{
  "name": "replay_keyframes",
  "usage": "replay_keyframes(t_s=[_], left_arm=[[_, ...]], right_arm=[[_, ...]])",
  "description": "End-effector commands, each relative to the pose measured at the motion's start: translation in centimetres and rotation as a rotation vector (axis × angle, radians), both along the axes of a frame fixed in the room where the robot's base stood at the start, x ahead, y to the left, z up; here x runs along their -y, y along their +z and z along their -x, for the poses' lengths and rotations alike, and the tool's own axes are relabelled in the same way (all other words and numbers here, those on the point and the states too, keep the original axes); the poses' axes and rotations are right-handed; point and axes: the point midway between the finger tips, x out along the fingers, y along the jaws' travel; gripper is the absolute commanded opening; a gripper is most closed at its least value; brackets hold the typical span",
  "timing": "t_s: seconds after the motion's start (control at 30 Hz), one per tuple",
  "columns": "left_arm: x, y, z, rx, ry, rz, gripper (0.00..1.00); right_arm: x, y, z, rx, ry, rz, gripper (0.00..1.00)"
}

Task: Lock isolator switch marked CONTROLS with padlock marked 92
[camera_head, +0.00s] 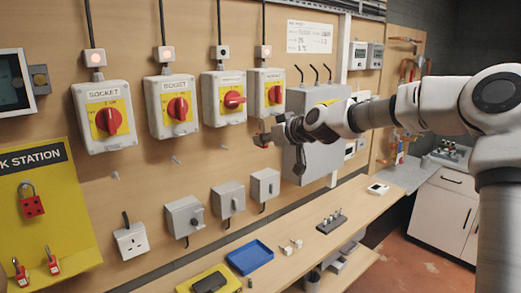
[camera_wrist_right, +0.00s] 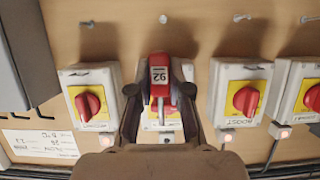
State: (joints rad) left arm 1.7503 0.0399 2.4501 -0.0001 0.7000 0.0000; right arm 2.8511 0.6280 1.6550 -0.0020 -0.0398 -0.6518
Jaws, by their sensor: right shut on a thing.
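My right gripper (camera_head: 272,137) is shut on a red padlock (camera_head: 262,139) below the row of isolators. In the right wrist view, which is upside down, the padlock (camera_wrist_right: 159,75) is marked 92 and sits between the fingers (camera_wrist_right: 159,92). The third isolator (camera_head: 223,108) has its red handle turned level. In the wrist view most of this isolator (camera_wrist_right: 161,137) is hidden behind the padlock and gripper. No isolator label reads clearly as CONTROLS. The padlock is apart from the isolators in the head view. My left gripper is out of view.
Other isolators, SOCKET (camera_head: 102,130), a second one (camera_head: 170,122) reading BOOST in the wrist view, and a fourth (camera_head: 267,107), flank the third. A grey box (camera_head: 316,160) stands close right of my gripper. A yellow lock station (camera_head: 40,225) holds red padlocks. The bench (camera_head: 310,240) lies below.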

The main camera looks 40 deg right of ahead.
Motion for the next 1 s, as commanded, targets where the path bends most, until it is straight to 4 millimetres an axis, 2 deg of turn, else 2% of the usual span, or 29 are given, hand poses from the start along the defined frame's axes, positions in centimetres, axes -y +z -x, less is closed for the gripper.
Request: replay_keyframes(t_s=[0.1, 0.47, 0.8, 1.0], left_arm=[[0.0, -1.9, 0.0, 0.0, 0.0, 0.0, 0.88], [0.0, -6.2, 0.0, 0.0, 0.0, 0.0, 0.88], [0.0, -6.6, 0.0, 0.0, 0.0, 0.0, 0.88], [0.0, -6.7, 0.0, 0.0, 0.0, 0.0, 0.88]], right_arm=[[0.1, -0.8, -0.6, -0.002, -0.004, 0.005, 0.0], [-0.5, -0.6, -2.8, 0.005, 0.003, 0.001, 0.0], [-0.7, -0.1, -6.7, 0.002, 0.002, 0.001, 0.0], [-0.8, 0.0, -7.6, 0.004, 0.002, 0.0, 0.0]])
